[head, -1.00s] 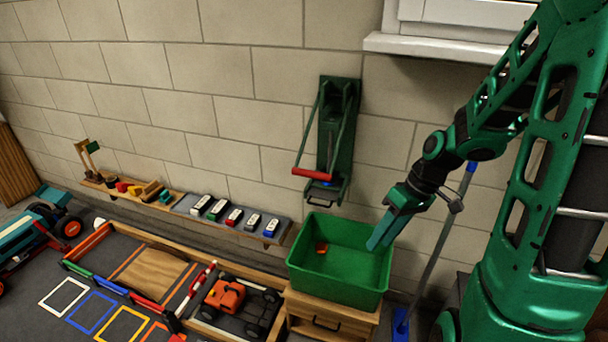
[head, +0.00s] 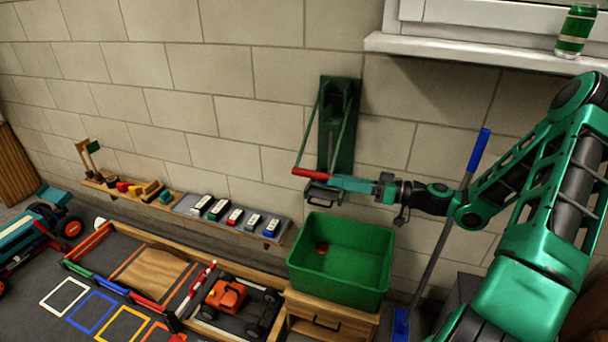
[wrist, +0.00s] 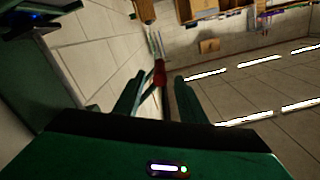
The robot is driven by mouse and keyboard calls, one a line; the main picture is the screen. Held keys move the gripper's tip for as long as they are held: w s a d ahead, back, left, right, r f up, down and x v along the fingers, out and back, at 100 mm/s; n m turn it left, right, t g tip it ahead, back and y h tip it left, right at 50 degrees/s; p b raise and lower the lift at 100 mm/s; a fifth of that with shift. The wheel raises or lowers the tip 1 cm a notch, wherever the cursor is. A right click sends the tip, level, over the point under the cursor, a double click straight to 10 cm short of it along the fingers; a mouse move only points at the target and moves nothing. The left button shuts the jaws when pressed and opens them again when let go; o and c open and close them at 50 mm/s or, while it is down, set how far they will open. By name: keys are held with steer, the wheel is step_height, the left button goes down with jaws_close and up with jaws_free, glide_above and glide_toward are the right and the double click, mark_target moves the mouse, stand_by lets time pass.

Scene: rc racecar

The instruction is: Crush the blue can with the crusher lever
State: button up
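The green can crusher (head: 327,130) is fixed upright on the block wall. Its lever is down, and the red grip (head: 311,173) lies across the front. The red grip also shows in the wrist view (wrist: 159,74), ahead of and between my fingers. My gripper (head: 335,182) is at the crusher's lower part, just right of the red grip. In the wrist view its two fingers (wrist: 160,98) are spread apart, with nothing clearly clamped between them. I cannot make out the blue can; my gripper covers part of the crusher's lower end.
A green can (head: 576,31) stands on the white windowsill (head: 470,52). A blue-handled pole (head: 440,235) leans at the wall. Toy cars line a shelf (head: 278,238) at left.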

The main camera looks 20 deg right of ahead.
mark_target(297, 171)
steer(key=x, duration=1)
steer(key=shift+w+a+r, duration=0.2)
steer(key=shift+w, duration=0.1)
jaws_close()
